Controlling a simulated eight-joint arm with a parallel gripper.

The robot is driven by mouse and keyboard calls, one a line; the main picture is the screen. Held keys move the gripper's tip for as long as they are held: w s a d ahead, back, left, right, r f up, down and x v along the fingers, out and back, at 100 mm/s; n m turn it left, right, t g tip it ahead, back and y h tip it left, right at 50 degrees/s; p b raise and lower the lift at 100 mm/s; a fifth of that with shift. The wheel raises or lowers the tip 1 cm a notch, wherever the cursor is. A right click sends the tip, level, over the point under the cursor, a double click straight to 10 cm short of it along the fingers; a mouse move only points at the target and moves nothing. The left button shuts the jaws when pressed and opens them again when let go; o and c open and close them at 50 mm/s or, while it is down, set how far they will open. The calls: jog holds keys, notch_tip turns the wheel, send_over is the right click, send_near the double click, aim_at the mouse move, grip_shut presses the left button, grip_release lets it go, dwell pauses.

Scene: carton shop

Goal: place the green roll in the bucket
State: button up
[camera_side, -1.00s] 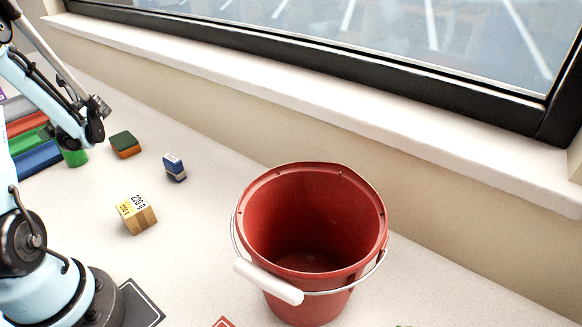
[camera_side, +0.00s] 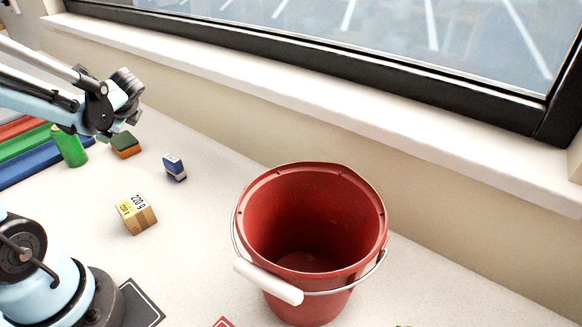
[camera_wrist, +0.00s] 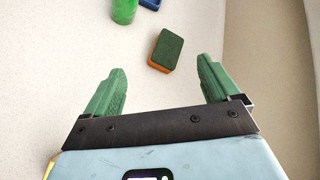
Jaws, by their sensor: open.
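The green roll (camera_side: 70,148) stands upright on the table at the left of the side view, in front of the blue strip. In the wrist view its lower part shows at the top edge (camera_wrist: 124,11). The red bucket (camera_side: 311,304) stands right of centre in the side view, and the visible part of its inside is empty. My gripper (camera_wrist: 161,66) is open and empty, its two green fingers apart. In the side view my wrist is up and to the right of the roll, and the fingers are hard to make out.
A green-and-orange sponge (camera_side: 125,145) lies right of the roll; it also shows ahead of my fingers in the wrist view (camera_wrist: 166,48). A blue-and-white block (camera_side: 174,168) and a cardboard box (camera_side: 136,214) lie between roll and bucket. The bucket's white handle (camera_side: 268,281) hangs at its front.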

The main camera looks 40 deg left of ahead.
jog(key=w+d+n+t+h, duration=0.3)
jog(key=d+n+t+h, duration=0.1)
jog(key=d, duration=0.9)
jog(key=shift+n+h, duration=0.4)
jog(key=shift+n, duration=0.1)
jog(key=shift+o, duration=0.2)
jog(key=s+d+n+t+h, duration=0.1)
jog(key=d+n+h, duration=0.4)
jog(key=d, duration=0.8)
jog(key=shift+d+r+n+t+h, duration=0.3)
jog(key=shift+d+r+n+t, duration=0.1)
jog(key=shift+n+t, duration=0.35)
jog(key=shift+a, duration=0.15)
jog(key=n+g+y, duration=0.9)
jog(key=n, duration=1.1)
send_near(66, 139)
jog(key=a, duration=0.2)
jog(key=shift+t, duration=0.25)
jog(key=shift+x, duration=5.9)
jog(key=shift+w+d+f, duration=0.1)
jog(key=shift+f, duration=0.05)
